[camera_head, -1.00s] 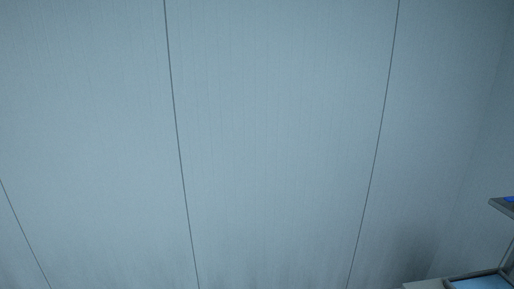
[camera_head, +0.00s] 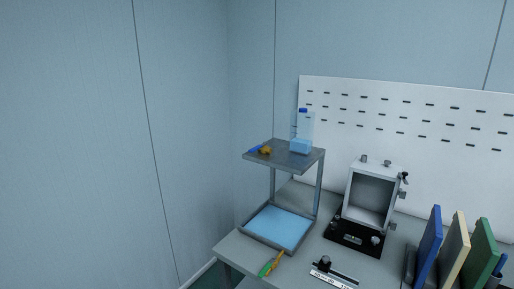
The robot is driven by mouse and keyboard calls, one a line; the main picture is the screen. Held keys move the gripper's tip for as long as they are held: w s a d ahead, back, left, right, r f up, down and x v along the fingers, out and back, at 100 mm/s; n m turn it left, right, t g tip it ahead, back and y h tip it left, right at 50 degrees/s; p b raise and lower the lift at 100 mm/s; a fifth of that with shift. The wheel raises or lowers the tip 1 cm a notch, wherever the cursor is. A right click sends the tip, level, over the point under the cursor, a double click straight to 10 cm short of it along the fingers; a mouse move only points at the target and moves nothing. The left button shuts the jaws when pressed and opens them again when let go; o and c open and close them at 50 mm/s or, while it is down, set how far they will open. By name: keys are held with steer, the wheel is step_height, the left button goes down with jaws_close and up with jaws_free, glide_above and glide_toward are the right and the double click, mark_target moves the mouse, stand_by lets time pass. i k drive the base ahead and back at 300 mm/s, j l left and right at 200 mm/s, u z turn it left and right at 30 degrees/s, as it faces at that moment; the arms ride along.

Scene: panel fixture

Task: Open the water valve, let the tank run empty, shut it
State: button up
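A clear tank (camera_head: 304,130) with a blue cap and light-blue water in its lower part stands on the upper shelf (camera_head: 288,161) of a small metal rack. A small brass-yellow fitting with a blue lever (camera_head: 257,149), which looks like the water valve, sits at the shelf's left side. Whether it is open or shut is too small to tell, and no stream of water shows below it. A tray (camera_head: 264,241) with a light-blue surface lies under the shelf. My gripper is not in view.
The rack stands on a grey workbench (camera_head: 232,248). A green and orange tool (camera_head: 271,264) lies before the tray. To the right are an open metal box (camera_head: 371,195) on a black base, a black slider (camera_head: 335,272) and upright blue, cream and green panels (camera_head: 455,250). A white slotted board (camera_head: 420,130) stands behind.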

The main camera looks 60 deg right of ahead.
mark_target(255, 149)
steer(key=z, duration=1.4)
steer(key=j+u, duration=0.4)
steer(key=i+j+u, duration=0.15)
steer(key=j+u, duration=0.25)
steer(key=i+j, duration=0.15)
steer(key=i, duration=0.2)
steer(key=i+j+z, duration=0.15)
steer(key=i+j, duration=0.05)
steer(key=i, duration=0.1)
